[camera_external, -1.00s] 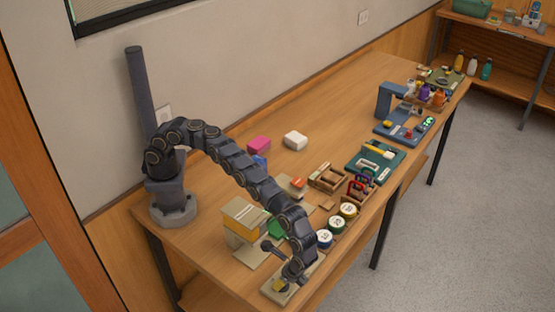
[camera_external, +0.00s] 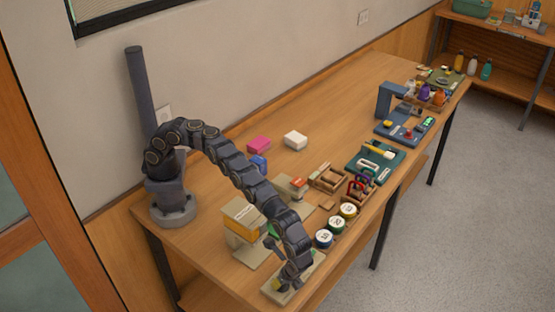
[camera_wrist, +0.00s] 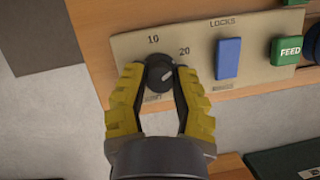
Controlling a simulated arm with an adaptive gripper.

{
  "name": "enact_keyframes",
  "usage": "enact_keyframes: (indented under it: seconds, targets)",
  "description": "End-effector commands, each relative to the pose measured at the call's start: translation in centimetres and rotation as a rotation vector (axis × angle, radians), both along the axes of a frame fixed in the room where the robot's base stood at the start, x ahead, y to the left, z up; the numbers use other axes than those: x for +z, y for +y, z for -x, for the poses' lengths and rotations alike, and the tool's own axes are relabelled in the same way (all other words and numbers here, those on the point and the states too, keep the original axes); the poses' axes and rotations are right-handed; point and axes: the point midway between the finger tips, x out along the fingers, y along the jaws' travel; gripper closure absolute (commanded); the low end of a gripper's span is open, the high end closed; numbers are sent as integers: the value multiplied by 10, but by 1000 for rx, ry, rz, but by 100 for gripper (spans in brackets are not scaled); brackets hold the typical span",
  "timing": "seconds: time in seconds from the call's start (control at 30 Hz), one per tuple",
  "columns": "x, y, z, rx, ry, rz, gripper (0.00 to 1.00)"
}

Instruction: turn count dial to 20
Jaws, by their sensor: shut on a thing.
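The count dial (camera_wrist: 159,73) is a round black knob on a beige panel (camera_wrist: 125,47) in the wrist view. The printed marks 10 and 20 stand above it and to its upper right. Its pale pointer line slants toward the upper right, roughly toward 20. My gripper (camera_wrist: 160,70) has its yellow fingers shut on the knob, one on each side. The lettering below the dial is partly hidden by the fingers. In the external view my gripper (camera_external: 284,284) is low over the panel (camera_external: 313,272) at the table's near end, and hides the dial.
On the same panel are a blue locks switch (camera_wrist: 228,58) and a green FEED button (camera_wrist: 286,50), right of the dial. Round-labelled jars (camera_external: 324,238) stand close to the right of my arm. A beige and yellow box unit (camera_external: 243,216) stands to its left.

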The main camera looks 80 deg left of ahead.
Motion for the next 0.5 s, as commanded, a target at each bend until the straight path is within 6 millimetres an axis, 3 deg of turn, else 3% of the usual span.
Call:
enact_keyframes:
  seconds: [0.03,0.07,0.1,0.5]
  targets:
    - [-2,2,2,1,7,-7,61]
    - [-2,2,2,1,7,-6,49]
    - [-2,2,1,1,6,-6,44]
    - [4,-1,0,0,3,-3,44]
